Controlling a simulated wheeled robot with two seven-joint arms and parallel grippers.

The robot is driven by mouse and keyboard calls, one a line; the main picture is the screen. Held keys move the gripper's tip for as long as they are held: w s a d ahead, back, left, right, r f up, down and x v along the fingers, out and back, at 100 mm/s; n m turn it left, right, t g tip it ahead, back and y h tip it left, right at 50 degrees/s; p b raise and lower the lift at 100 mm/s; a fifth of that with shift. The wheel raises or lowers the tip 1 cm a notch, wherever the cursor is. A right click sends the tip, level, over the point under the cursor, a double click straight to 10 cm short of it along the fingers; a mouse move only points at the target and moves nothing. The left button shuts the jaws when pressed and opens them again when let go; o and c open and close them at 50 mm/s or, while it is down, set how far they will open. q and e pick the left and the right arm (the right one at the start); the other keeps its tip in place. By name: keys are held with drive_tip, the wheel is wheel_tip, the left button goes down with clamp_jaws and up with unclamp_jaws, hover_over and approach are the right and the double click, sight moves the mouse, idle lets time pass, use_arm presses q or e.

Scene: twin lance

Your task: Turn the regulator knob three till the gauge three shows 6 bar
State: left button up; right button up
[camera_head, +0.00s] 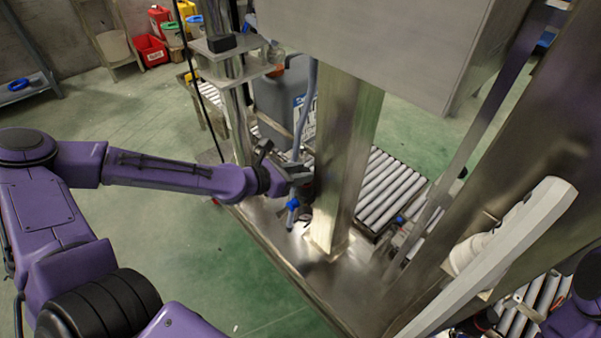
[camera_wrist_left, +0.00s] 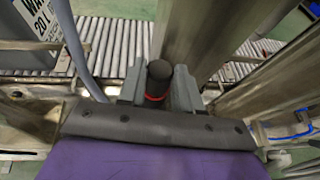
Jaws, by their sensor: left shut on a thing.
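A black regulator knob with a red ring (camera_wrist_left: 158,82) shows in the left wrist view, between the grey fingers of my left gripper (camera_wrist_left: 158,92). The gripper is shut on it. In the head view my left gripper (camera_head: 302,180) reaches in from the left beside the steel post, and the knob is mostly hidden by it. I cannot read a number on the knob. No gauge face shows in either view. A bit of my right arm (camera_head: 585,305) shows at the lower right edge of the head view, but I cannot make out its gripper.
A steel post (camera_head: 345,150) stands right behind the gripper. A blue-handled valve (camera_head: 292,204) sits just below it. A grey canister (camera_head: 280,95) with a hose and a roller conveyor (camera_head: 390,185) are behind. A large steel box (camera_head: 375,45) overhangs. Green floor is free at left.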

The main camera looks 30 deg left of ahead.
use_arm(q)
drive_tip(key=m+g+h+b, duration=0.1)
drive_tip(key=m+h+b, duration=0.1)
drive_tip(key=m+g+h+b, duration=0.1)
drive_tip(key=shift+w+a+f+m+g, duration=0.25)
drive_tip(key=shift+a+f+m+g, duration=0.05)
drive_tip(key=shift+a+f+m, duration=0.1)
drive_tip(key=m+g+h+b, duration=0.2)
drive_tip(key=shift+w+a+r+m+g, duration=0.1)
drive_tip(key=shift+w+r+m+g, duration=0.1)
drive_tip(key=shift+m+g, duration=0.1)
drive_tip(key=shift+w+r+m+g+h, duration=0.15)
drive_tip(key=shift+m+g+h, duration=0.45)
drive_tip(key=shift+m+g, duration=0.25)
drive_tip(key=shift+w+a+m+g+h, duration=0.15)
drive_tip(key=shift+m+g+h, duration=0.25)
drive_tip(key=shift+m+g, duration=0.75)
drive_tip(key=shift+g, duration=0.3)
drive_tip(key=o, duration=0.8)
